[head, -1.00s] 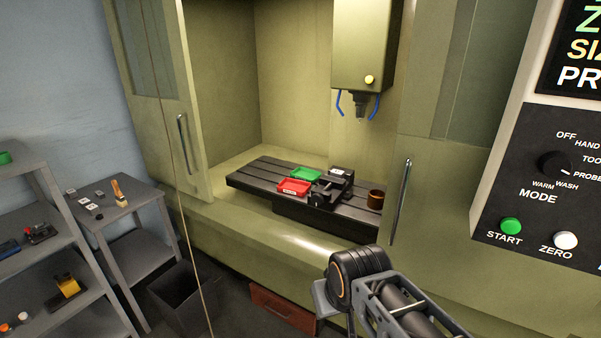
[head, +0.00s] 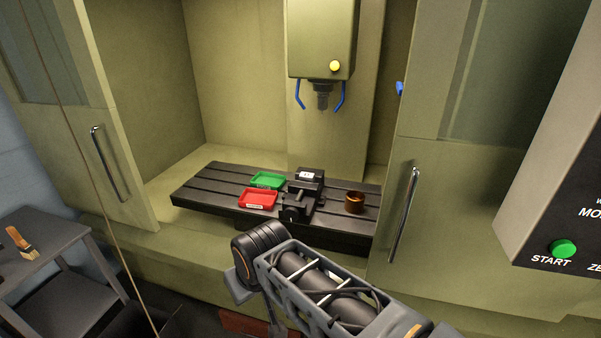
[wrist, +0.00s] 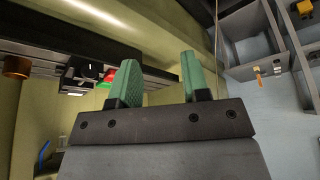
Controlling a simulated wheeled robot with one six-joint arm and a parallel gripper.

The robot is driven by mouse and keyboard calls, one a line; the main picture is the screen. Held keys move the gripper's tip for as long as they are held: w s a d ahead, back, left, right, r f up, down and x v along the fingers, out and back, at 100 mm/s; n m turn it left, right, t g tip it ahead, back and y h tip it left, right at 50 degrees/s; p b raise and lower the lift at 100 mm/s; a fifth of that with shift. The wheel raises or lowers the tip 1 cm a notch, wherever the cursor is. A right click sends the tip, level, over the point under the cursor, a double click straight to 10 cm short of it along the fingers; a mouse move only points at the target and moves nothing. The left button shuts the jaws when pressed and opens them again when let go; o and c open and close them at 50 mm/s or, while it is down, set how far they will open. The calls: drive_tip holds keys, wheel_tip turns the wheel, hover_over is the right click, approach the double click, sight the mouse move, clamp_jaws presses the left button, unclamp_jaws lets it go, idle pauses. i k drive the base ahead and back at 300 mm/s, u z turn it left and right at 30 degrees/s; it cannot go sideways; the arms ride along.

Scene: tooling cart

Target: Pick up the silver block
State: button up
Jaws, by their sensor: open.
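A small silver block (head: 309,175) with a white, dark-marked top sits between the jaws of the dark vise (head: 302,196) on the machine table in the head view. In the wrist view the vise area shows at the left, and a pale, dark-marked piece there (wrist: 89,71) looks like the same block. My gripper (wrist: 158,62) has two green fingers, apart and with nothing between them. It is well away from the block. In the head view my arm crosses the bottom and the fingers are hidden.
A green tray (head: 268,180) and a red tray (head: 258,199) lie left of the vise on the slotted table (head: 208,187). A copper-coloured cup (head: 354,202) stands to its right. The spindle (head: 322,92) hangs above. Door panels flank the opening. A cart with a brush (head: 20,243) stands at left.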

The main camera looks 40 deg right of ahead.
sight(306, 177)
drive_tip(key=z, duration=0.45)
drive_tip(key=i, duration=0.9)
drive_tip(key=z, duration=0.6)
